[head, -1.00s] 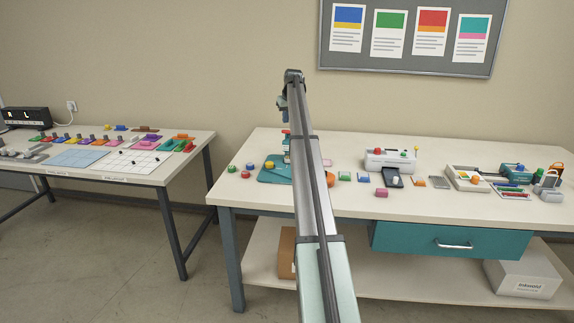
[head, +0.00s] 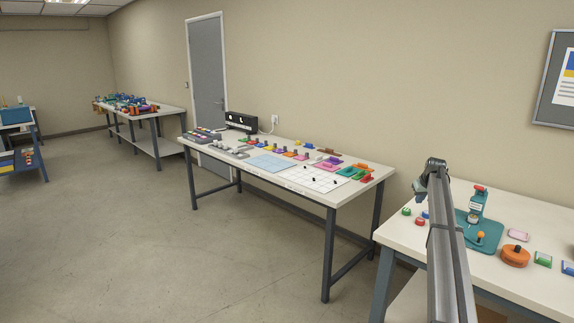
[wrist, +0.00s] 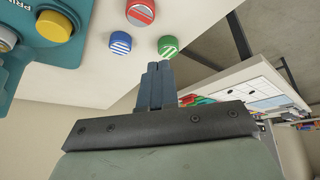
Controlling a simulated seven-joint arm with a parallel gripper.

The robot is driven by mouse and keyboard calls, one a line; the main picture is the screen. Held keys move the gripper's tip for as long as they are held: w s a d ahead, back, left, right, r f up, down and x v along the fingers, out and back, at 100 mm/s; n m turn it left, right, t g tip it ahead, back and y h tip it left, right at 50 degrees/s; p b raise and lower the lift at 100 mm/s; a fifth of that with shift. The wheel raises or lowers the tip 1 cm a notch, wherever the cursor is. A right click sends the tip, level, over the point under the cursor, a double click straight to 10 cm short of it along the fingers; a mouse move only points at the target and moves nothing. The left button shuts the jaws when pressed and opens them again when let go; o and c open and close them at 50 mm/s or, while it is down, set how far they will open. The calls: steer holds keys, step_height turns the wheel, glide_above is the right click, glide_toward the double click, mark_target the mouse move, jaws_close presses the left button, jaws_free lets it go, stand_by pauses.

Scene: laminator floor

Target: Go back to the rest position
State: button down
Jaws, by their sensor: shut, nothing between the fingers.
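My gripper (wrist: 157,85) shows in the wrist view with its two dark fingers pressed together, shut and empty. It hangs over the edge area of a white table, near a blue button (wrist: 120,43), a red button (wrist: 140,12) and a green button (wrist: 168,46). In the head view my arm rises at the right, and its end is above the left end of the right-hand table (head: 390,232). The fingers are too small to make out clearly there.
A teal press (head: 477,215) and an orange round piece (head: 515,256) stand on the right-hand table. A middle table (head: 330,197) holds colored pieces and a grid sheet. A grey door (head: 207,75) is behind. The floor (head: 200,265) at front left is clear.

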steer(key=a+f+n, duration=0.1)
steer(key=a+f, duration=0.5)
steer(key=a, duration=0.4)
steer(key=a+f+n+t+y, duration=0.1)
steer(key=a+f+n, duration=0.1)
steer(key=a+f, duration=0.65)
steer(key=a+f+n, duration=0.1)
steer(key=a+f, duration=0.4)
steer(key=a, duration=0.6)
steer(key=s+a+f, duration=0.7)
steer(key=s+f, duration=0.1)
steer(key=f, duration=0.3)
steer(key=s+a+f+m+g, duration=0.1)
steer(key=s+f+g, duration=0.1)
steer(key=s+f, duration=0.7)
steer(key=s+a+f+g, duration=0.15)
steer(key=s+f, duration=0.35)
steer(key=s, duration=0.9)
steer(key=s+f+m+g, duration=0.1)
steer(key=s+f+g, duration=0.2)
steer(key=s+f, duration=0.6)
steer(key=s+a+m+g, duration=0.1)
steer(key=s+g, duration=0.6)
steer(key=s, duration=3.7)
steer(key=shift+s+f+m, duration=0.3)
steer(key=shift+s+m, duration=0.05)
steer(key=shift+m, duration=0.15)
